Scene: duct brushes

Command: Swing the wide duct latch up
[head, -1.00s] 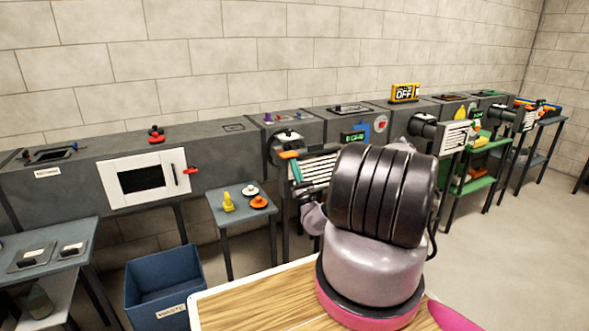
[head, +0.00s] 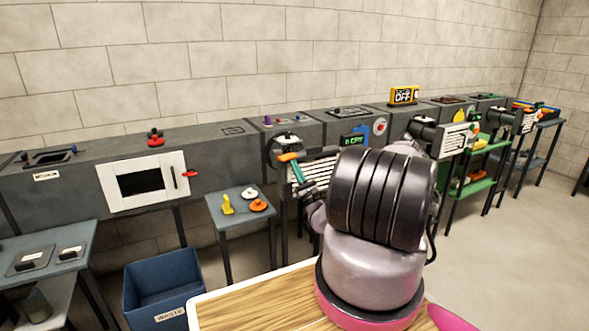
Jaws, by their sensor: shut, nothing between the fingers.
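A louvred white vent (head: 325,166) sits on the front of the dark duct at mid-picture. An orange handle (head: 288,157) and a teal bar (head: 297,172) are at its left edge. Further left, a white-framed hatch (head: 106,186) with a dark window has a small red latch handle (head: 189,173) at its right side. I cannot tell for certain which is the wide duct latch. My gripper (head: 308,188) appears shut and empty, just below the teal bar; whether it touches is unclear. My arm hides part of the gripper and the vent's lower right.
A small table (head: 232,222) with yellow, white and orange pieces stands left of my arm. Another grey table (head: 45,238) is at far left. Open floor (head: 510,250) lies to the right.

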